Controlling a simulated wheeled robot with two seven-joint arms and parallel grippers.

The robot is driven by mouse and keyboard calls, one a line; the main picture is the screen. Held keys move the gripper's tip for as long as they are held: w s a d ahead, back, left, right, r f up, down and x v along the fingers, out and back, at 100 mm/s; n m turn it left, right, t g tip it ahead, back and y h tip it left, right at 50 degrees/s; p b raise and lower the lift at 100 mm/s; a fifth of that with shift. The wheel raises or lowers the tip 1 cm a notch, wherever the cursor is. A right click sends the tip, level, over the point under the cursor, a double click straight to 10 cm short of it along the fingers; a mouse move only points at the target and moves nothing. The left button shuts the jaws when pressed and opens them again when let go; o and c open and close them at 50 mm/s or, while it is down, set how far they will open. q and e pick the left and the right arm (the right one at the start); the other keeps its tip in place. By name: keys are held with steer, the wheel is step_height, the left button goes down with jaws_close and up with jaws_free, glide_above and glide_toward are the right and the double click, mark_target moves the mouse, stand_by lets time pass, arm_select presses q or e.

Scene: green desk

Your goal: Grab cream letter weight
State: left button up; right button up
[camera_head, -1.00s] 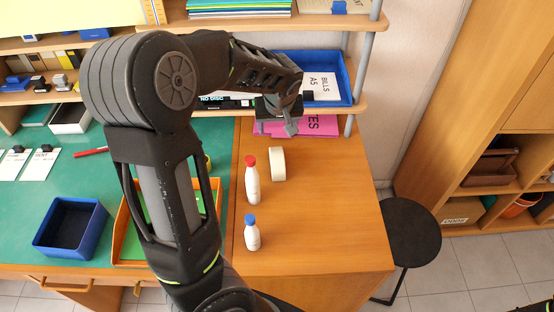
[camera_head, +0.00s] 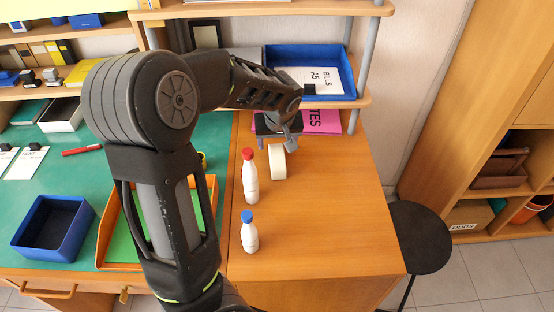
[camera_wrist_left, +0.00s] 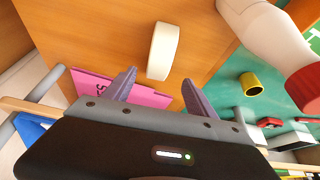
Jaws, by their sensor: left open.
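The cream letter weight (camera_head: 277,161) is a pale block on the wooden side desk, to the right of the red-capped white bottle. It also shows in the left wrist view (camera_wrist_left: 162,52), just beyond the fingertips and roughly centred between them. My left gripper (camera_head: 276,144) is right behind the weight in the head view. In the left wrist view its fingers (camera_wrist_left: 160,77) are spread apart with nothing between them. I cannot tell how high the fingers are above the desk. My right gripper is not in view.
A red-capped bottle (camera_head: 250,178) and a blue-capped bottle (camera_head: 250,234) stand left of and in front of the weight. A magenta folder (camera_head: 322,121) lies behind, under the shelf with a blue tray (camera_head: 350,88). The desk to the right is clear.

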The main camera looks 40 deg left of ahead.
mark_target(277, 151)
arm_select(q)
steer(key=shift+x, duration=1.3)
steer(key=p+x, duration=0.1)
steer(key=x, duration=0.4)
steer(key=shift+f, duration=0.2)
steer(key=shift+w, duration=0.1)
jaws_close()
steer(key=shift+r, duration=0.15)
step_height(277, 151, up, 10)
steer(key=shift+f, duration=0.1)
stand_by(0.5)
stand_by(0.4)
